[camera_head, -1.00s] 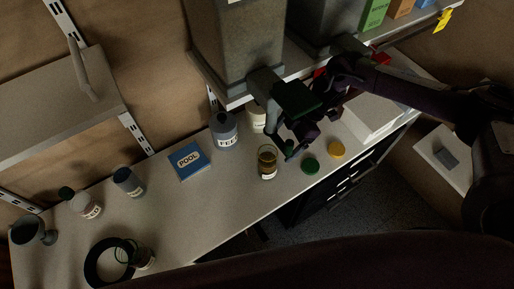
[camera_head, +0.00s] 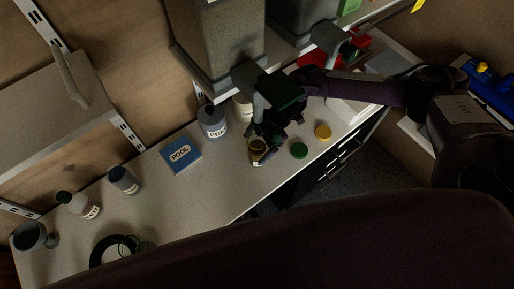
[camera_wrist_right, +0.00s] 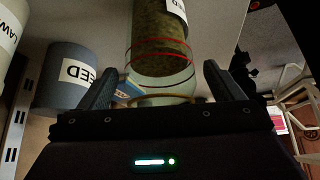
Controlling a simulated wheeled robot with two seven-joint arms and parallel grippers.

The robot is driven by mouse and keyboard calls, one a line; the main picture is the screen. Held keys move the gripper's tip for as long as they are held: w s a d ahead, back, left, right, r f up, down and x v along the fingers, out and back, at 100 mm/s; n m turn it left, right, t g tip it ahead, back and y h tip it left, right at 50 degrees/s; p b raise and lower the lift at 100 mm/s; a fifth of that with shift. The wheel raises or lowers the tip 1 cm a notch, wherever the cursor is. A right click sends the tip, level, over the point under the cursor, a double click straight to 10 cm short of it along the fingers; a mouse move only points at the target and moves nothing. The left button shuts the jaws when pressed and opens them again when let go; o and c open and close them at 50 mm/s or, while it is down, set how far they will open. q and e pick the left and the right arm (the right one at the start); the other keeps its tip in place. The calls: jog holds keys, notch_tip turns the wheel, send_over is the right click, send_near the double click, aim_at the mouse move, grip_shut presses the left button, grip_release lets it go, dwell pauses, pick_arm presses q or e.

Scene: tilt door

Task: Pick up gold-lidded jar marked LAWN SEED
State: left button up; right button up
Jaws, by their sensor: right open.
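A clear jar (camera_head: 257,150) with greenish-brown contents stands on the bench; a gold ring shows at its near end in the wrist view, where the jar (camera_wrist_right: 160,45) has a white label, only partly readable. My right gripper (camera_head: 263,133) is open just above and beside it; in the wrist view the fingers (camera_wrist_right: 160,90) stand to either side of its near end, with no clear contact. A cream container (camera_head: 243,108) is behind the gripper, partly hidden; in the wrist view its label begins "LAW" (camera_wrist_right: 8,35). My left gripper is out of view.
A grey FEED container (camera_head: 212,120) stands close left of the jar, with a blue POOL box (camera_head: 182,155) farther left. Green (camera_head: 299,150) and yellow (camera_head: 323,132) discs lie to the right. A grey hopper (camera_head: 220,45) overhangs behind.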

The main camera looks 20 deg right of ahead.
jog(key=shift+r, duration=0.1)
jog(key=c, duration=1.5)
jog(key=shift+o, duration=0.2)
